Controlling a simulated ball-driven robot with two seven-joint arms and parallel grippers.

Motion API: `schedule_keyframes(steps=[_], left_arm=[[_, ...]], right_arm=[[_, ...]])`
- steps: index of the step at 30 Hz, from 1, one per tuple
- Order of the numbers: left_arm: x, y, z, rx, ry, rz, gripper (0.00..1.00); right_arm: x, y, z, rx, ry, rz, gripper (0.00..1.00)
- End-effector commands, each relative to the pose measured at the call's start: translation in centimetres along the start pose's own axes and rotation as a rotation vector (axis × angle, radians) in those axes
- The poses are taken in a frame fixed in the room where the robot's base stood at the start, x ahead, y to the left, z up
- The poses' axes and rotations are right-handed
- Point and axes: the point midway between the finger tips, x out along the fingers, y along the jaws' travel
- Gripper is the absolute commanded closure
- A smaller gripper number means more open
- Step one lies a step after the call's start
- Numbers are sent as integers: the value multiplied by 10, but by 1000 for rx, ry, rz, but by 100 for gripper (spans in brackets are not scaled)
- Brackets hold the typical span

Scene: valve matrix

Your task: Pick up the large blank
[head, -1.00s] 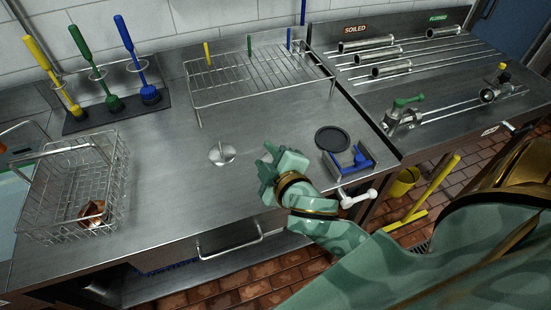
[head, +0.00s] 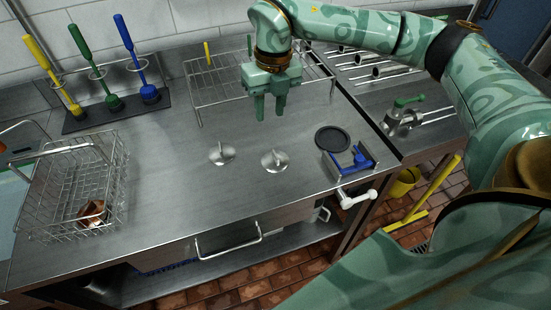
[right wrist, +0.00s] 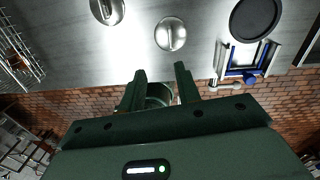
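Two silver discs with upright grips lie on the steel counter (head: 180,190): a left disc (head: 222,154) and a right disc (head: 275,161). The right one looks slightly larger, but I cannot tell surely which is the large blank. In the right wrist view the left disc (right wrist: 107,10) is cut by the top edge and the right disc (right wrist: 171,33) is whole. My right gripper (head: 268,115) points down above the counter, behind the right disc in the head view. Its two fingers are apart, with no blank between them (right wrist: 163,78). My left gripper is out of view.
A black round disc (head: 333,139) and a tray with blue parts (head: 356,163) are at the right. A wire rack (head: 215,97) is behind, a wire basket (head: 70,205) at left. Coloured brushes (head: 141,65) stand back left.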

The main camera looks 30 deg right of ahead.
Motion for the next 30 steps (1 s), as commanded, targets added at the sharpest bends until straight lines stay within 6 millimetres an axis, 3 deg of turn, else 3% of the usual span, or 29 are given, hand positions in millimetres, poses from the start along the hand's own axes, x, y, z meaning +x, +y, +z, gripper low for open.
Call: schedule_keyframes(steps=[1,4,15,25,30], left_arm=[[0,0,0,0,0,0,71],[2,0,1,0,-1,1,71],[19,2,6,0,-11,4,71],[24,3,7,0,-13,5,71],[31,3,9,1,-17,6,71]], right_arm=[[-6,-12,2,41,-3,-37,67],[-3,-22,3,78,1,-71,67],[82,-27,2,77,4,-70,67],[109,-26,1,75,2,-69,67],[138,-21,-2,75,4,-69,67]])
